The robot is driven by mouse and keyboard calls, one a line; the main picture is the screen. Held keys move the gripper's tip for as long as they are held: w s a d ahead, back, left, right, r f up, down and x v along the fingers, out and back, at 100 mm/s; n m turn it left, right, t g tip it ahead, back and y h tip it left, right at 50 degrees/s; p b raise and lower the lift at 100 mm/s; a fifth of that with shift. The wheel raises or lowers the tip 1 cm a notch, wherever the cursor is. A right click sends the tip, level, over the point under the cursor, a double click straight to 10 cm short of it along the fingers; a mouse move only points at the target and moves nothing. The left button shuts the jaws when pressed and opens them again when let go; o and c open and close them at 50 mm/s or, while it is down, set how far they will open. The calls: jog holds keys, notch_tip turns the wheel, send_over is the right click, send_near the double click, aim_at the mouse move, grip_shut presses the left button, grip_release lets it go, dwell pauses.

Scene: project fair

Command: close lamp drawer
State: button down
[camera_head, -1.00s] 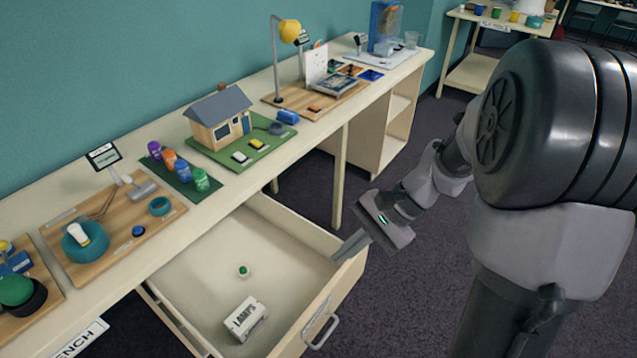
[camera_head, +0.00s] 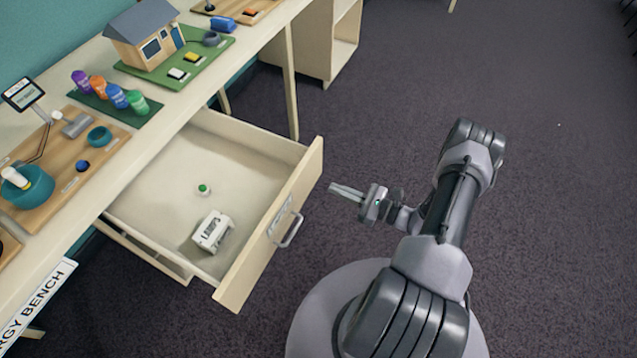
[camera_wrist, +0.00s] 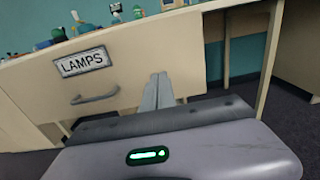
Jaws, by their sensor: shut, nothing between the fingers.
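The lamp drawer (camera_head: 262,247) is pulled well out from under the bench in the head view. Its front carries a grey bar handle (camera_head: 291,231) and a label, which reads LAMPS in the wrist view (camera_wrist: 83,62). Inside lie a white box marked LAMPS (camera_head: 212,231) and a small green-topped item (camera_head: 204,189). My gripper (camera_head: 333,188) is shut and empty, outside the drawer, a little off the right part of its front. In the wrist view the closed fingers (camera_wrist: 158,84) point at the front panel, right of the handle; contact cannot be told.
The bench top (camera_head: 165,125) holds a model house (camera_head: 146,37), several coloured bottles (camera_head: 111,95) on a green mat, and a wooden board (camera_head: 60,170) with a teal bowl. Bench legs stand behind the drawer. The dark carpet (camera_head: 540,150) on the right is clear.

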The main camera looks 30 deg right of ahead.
aim_at(309, 178)
jog(key=b+x, duration=0.1)
jog(key=x, duration=0.5)
jog(key=shift+w+a, duration=0.2)
